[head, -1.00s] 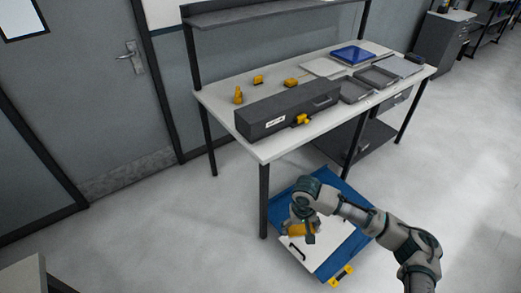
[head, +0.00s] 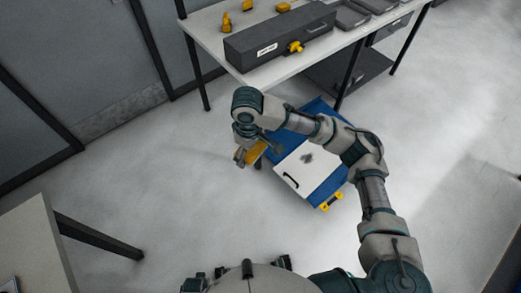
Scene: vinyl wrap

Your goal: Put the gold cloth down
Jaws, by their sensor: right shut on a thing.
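The gold cloth (head: 257,152) is a small orange-yellow piece in my right gripper (head: 246,158). The gripper is shut on it and partly hides it. They are above the floor, just left of a blue board (head: 325,112) with a white panel (head: 319,175) on it. How high the cloth hangs above the floor is hard to tell.
A white workbench (head: 207,23) stands behind, with a long dark case (head: 275,32) and several yellow tools on it. Yellow clamps (head: 331,201) sit at the board's front edge. Another table (head: 30,235) is at the left. The floor (head: 165,180) between is clear.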

